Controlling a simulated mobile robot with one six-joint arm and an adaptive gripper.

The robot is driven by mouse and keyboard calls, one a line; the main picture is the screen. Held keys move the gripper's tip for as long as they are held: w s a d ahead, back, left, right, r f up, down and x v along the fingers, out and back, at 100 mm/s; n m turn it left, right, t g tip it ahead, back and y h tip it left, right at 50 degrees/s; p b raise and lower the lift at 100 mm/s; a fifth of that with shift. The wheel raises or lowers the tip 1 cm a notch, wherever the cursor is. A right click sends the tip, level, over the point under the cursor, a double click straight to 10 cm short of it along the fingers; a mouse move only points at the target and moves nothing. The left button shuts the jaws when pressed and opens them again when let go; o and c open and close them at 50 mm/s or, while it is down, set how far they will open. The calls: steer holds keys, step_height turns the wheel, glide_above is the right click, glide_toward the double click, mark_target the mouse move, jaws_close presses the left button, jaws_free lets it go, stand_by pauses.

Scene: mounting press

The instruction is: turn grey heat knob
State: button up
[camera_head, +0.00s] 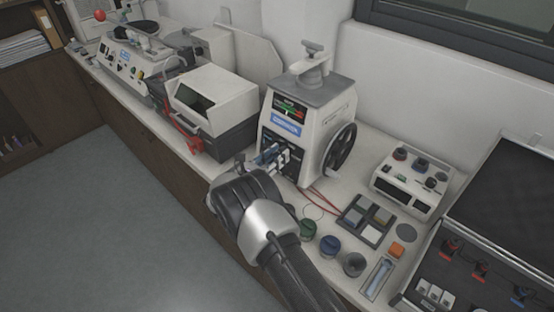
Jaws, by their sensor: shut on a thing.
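The mounting press (312,118) is a pale upright machine with a grey top, a small display and a blue label on its front. A black handwheel is on its right side. My gripper (272,155) reaches up to the lower front of the press, below the blue label. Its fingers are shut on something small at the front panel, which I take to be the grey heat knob. The knob itself is hidden by the fingers, so its angle cannot be told.
Red cables (322,196) run along the bench right of my gripper. A dark sample tray (346,222) and several round pots stand nearer the front. A boxy machine (212,98) with red parts is to the left. A control box (411,182) stands to the right.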

steer(key=m+g+h+b, duration=0.1)
steer(key=m+b, duration=0.4)
steer(key=m+g+b, duration=0.1)
steer(key=m+b, duration=0.5)
steer(key=shift+a+m+h, duration=0.1)
steer(key=shift+m+h, duration=0.2)
steer(key=shift+h, duration=0.1)
steer(key=shift+m, duration=0.3)
steer(key=o, duration=1.1)
steer(key=shift+c, duration=0.2)
steer(key=v, duration=1.2)
steer(key=shift+r, duration=0.25)
